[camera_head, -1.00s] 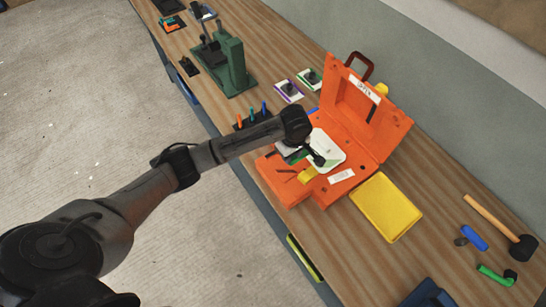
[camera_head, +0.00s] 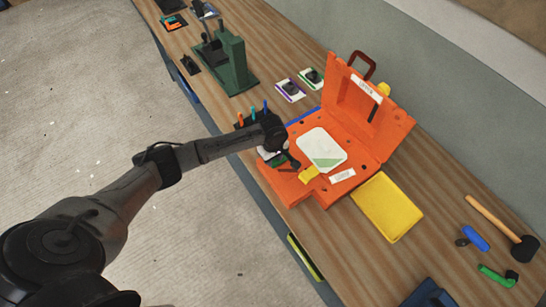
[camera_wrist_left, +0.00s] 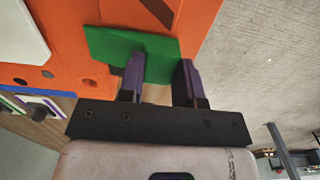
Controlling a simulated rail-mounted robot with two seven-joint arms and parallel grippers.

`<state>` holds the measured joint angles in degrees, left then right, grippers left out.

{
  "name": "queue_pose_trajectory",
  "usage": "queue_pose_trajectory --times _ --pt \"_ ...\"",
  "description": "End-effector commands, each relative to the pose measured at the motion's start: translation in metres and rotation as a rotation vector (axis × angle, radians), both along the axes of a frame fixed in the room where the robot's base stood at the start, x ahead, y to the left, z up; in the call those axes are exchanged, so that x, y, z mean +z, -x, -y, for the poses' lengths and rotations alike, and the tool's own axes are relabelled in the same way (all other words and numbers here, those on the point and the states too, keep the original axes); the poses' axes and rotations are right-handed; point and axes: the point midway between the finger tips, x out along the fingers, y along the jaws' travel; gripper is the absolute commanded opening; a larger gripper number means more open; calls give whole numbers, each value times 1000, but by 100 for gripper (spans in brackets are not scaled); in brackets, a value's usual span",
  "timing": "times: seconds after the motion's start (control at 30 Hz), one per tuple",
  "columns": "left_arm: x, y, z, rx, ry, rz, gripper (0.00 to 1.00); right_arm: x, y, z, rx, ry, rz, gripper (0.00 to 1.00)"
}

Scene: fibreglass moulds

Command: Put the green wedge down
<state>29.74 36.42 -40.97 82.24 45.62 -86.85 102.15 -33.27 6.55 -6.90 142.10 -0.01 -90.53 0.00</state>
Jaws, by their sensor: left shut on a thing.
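My left gripper (camera_head: 287,163) is shut on the green wedge (camera_head: 278,160) over the front left part of the orange case (camera_head: 292,190). In the left wrist view the wedge (camera_wrist_left: 108,47) is a flat green piece between the two purple-padded fingers (camera_wrist_left: 161,72). The orange case surface (camera_wrist_left: 75,30) lies behind it; I cannot tell whether the wedge touches it. The case lies open, its lid (camera_head: 350,95) tilted up at the back. My right gripper is not in view.
A white plate with a pale green corner (camera_head: 320,146) lies in the case, beside a yellow block (camera_head: 309,174). A yellow tray (camera_head: 387,207) is to the right. A mallet (camera_head: 522,247) and small tools lie farther right. A green press (camera_head: 234,65) stands at the back left.

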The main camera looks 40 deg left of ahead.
Motion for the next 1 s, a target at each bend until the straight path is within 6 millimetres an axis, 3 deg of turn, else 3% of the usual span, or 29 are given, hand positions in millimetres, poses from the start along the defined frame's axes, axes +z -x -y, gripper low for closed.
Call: queue_pose_trajectory --times 0.37,0.4,0.63,1.0 --pt "-3 0 0 1 0 -1 0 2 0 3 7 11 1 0" --pt "-3 0 0 1 0 0 36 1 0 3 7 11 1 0" --pt "-3 0 0 1 0 0 57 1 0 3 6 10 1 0" --pt "7 -1 0 0 2 3 57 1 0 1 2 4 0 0"
